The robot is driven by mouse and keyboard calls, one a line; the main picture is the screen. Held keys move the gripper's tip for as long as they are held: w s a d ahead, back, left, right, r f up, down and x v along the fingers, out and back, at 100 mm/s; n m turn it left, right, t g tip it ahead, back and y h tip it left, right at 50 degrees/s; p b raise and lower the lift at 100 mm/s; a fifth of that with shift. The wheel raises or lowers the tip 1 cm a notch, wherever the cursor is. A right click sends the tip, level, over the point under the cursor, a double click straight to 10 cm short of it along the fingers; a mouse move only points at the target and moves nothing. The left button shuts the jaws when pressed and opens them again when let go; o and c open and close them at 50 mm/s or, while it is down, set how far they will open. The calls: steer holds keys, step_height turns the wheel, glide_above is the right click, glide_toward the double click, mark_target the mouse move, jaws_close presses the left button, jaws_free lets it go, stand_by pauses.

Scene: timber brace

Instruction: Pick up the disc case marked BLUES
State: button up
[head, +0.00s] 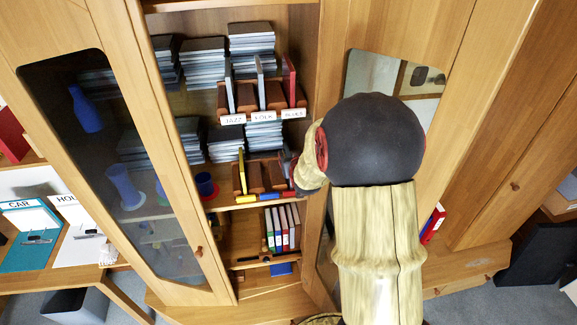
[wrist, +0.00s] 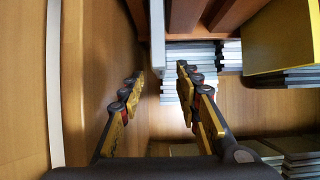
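A red disc case (head: 289,82) stands upright in the upper rack, above the right-hand label (head: 293,113), which seems to read BLUES. Beside it to the left stand a pale case above the FOLK label (head: 263,116) and another above the JAZZ label (head: 233,119). My gripper (wrist: 161,72) is open, with nothing between its fingers in the wrist view. In the head view my arm hides most of it; it is at the cabinet's right side, lower than the red case. A pale case edge (wrist: 157,25) shows just beyond the fingertips; I cannot tell which case this is.
A lower rack holds a yellow case (head: 242,172), which seems to show in the wrist view too (wrist: 280,40). Stacks of cases (head: 203,62) fill the shelves behind. The open glass door (head: 120,180) stands left. A wooden panel (wrist: 95,80) is close left of my fingers.

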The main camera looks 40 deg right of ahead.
mark_target(289, 155)
steer(key=shift+x, duration=2.1)
steer(key=shift+c, duration=0.2)
steer(key=c, duration=0.8)
jaws_close()
